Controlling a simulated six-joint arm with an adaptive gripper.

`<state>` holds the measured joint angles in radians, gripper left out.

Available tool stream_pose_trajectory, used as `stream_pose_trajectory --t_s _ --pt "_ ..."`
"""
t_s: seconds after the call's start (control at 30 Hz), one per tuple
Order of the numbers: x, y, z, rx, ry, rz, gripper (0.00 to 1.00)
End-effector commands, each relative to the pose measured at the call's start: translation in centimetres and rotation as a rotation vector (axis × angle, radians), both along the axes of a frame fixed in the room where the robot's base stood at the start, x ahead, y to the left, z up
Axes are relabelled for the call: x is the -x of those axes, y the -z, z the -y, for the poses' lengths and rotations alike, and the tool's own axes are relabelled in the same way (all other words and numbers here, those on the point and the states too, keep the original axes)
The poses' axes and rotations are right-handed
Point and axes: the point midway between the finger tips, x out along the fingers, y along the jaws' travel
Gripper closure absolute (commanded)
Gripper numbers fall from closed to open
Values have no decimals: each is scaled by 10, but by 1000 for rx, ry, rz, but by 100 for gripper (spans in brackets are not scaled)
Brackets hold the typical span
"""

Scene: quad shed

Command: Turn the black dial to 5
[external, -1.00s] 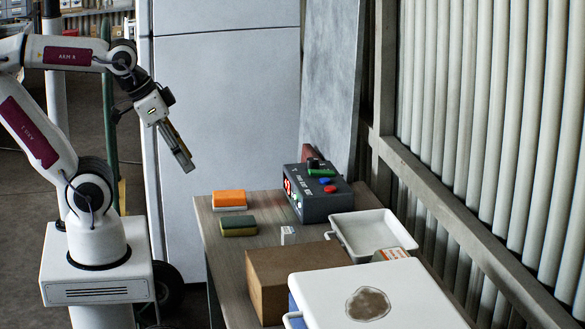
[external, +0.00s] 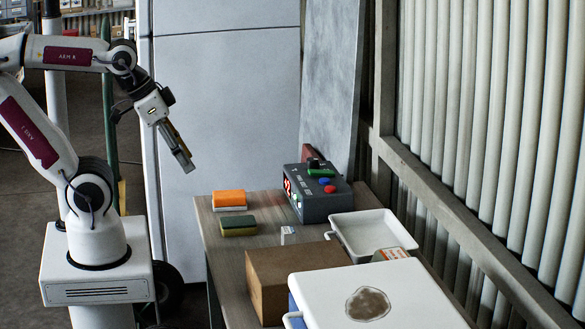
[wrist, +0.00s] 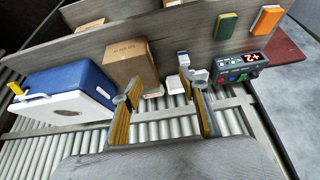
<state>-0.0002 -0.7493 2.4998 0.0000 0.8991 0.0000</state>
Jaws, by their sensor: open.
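The dark grey control box (external: 322,203) stands at the back of the table, with red, blue and green buttons. A black dial (external: 313,162) appears on its far top edge, small and partly hidden by a green part. The dial's pointer and scale are too small to read. My gripper (external: 186,162) is open and empty, left of the box and above the table, well apart from it. Its two fingers also show in the wrist view (wrist: 160,95).
An orange sponge (external: 229,199) and a green sponge (external: 238,227) lie left of the control box. A white tray (external: 350,238), a cardboard box (external: 268,278) and a white-lidded cooler (external: 420,295) stand nearer. A corrugated wall and rail (external: 450,205) bound the right side.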

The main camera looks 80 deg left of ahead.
Motion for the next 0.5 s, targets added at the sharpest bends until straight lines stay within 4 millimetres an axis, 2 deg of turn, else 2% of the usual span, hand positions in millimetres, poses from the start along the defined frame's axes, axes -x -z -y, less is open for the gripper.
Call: stream_pose_trajectory --t_s 0.13,0.27,0.5 --pt "-6 -1 -2 0 -7 6 57" --pt "-21 -3 -5 2 -21 21 57" --pt "-69 -7 -19 4 -68 71 57"
